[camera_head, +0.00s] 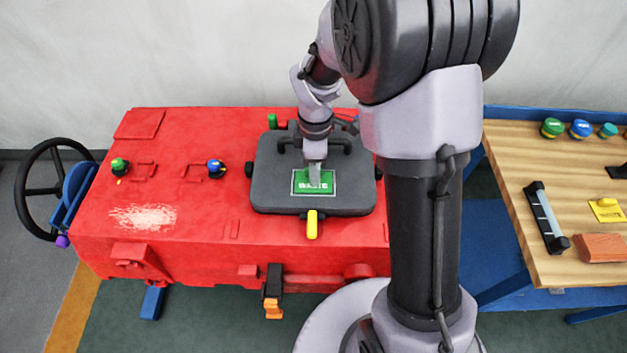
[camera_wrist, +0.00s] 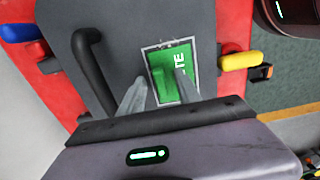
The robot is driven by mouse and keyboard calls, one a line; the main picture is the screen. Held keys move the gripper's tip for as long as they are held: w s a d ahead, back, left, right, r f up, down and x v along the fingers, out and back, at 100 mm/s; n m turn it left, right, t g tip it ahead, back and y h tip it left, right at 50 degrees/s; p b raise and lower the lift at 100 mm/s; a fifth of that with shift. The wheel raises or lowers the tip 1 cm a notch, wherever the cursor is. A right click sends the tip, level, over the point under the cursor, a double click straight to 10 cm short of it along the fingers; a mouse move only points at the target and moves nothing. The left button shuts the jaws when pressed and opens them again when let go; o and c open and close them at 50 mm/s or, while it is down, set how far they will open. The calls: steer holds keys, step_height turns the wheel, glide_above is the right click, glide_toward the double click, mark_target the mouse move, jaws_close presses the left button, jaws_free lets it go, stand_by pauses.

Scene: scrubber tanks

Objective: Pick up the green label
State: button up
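The green label (camera_head: 314,187) with white lettering lies inside a thin pale outline on the dark grey lid (camera_head: 275,165) of the red machine. In the wrist view the label (camera_wrist: 167,62) sits in the same pale outline, with its lower part between and behind my fingers. My gripper (camera_head: 314,174) points down right over the label. In the wrist view the two fingers of my gripper (camera_wrist: 160,78) stand apart, one at the label's left edge and one over its right part. I cannot tell whether they touch it.
A yellow handle (camera_head: 312,224) sticks out from the lid's front edge. A black bar handle (camera_wrist: 88,65) rises beside the label. A wooden table (camera_head: 570,190) at the right holds several caps, a yellow piece and a brick-coloured block. The red top (camera_head: 190,210) left of the lid is mostly clear.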

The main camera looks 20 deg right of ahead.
steer(key=shift+r, duration=0.1)
jaws_close()
stand_by(1.2)
